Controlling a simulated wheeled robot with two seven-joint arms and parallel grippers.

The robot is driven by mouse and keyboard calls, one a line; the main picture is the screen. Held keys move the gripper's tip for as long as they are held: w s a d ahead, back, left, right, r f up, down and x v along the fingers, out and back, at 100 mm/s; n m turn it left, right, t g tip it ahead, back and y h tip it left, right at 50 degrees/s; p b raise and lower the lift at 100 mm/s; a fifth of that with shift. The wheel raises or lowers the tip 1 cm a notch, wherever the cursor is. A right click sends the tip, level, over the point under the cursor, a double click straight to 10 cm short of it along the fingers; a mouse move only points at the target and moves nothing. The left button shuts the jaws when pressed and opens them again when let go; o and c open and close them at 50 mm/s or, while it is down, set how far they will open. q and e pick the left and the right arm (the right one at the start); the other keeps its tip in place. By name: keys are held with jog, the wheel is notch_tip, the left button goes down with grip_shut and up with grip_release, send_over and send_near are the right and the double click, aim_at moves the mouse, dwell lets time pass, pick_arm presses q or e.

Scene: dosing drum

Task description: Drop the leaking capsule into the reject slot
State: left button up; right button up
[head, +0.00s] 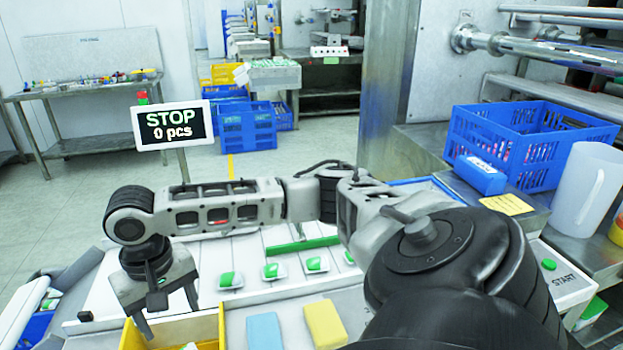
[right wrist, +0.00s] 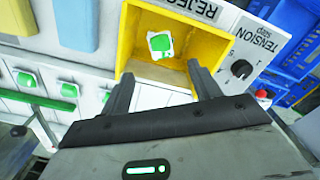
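A yellow reject box (right wrist: 127,22) lettered "REJECT" shows in the right wrist view. A white capsule with a green patch (right wrist: 160,43) lies inside it; I cannot tell whether it leaks. My right gripper (right wrist: 160,72) is open at the box's edge, its fingers apart with nothing between them. In the head view my right gripper (head: 167,322) points down at the left end of the yellow box (head: 207,328), whose inside is mostly cut off. Several similar capsules, one of them here (head: 272,271), sit in a row on the white panel. My left gripper is not in view.
A blue pad (head: 264,331) and a yellow pad (head: 325,324) lie right of the box. A sign (head: 172,125) reads "STOP 0 pcs" behind my arm. A green START button (head: 549,264), a blue crate (head: 535,145) and a white jug (head: 585,190) are at the right.

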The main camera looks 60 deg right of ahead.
jog(key=shift+r, duration=0.1)
notch_tip(320, 180, up, 16)
dwell(0.5)
dwell(0.5)
